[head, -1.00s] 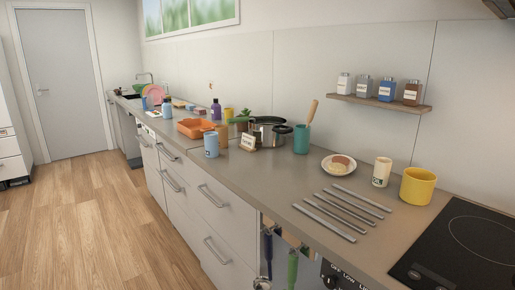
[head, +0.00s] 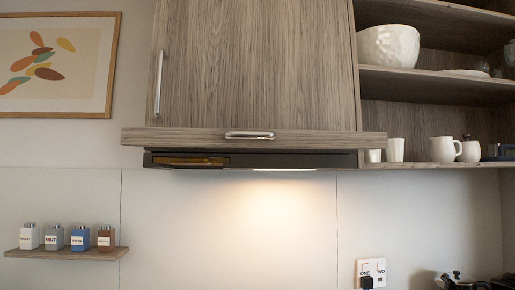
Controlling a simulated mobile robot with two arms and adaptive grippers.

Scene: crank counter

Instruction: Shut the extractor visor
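The extractor visor (head: 310,142) is a wood-grain strip with a metal bar handle (head: 250,135). It sits under the wooden wall cabinet (head: 255,65) in the middle of the head view. The strip reaches past both sides of the cabinet, so it appears to stand out in front of it. Below it shows the dark underside of the extractor (head: 300,160), with a lit lamp shining on the wall. A brown-yellow piece shows at the underside's left; I cannot tell what it is. Neither of my grippers is in view.
A small shelf (head: 65,253) with several labelled jars hangs at lower left. Open shelves to the right hold a white bowl (head: 388,46), cups and a white jug (head: 444,149). A socket plate (head: 378,272) is on the wall below. The space below the visor looks clear.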

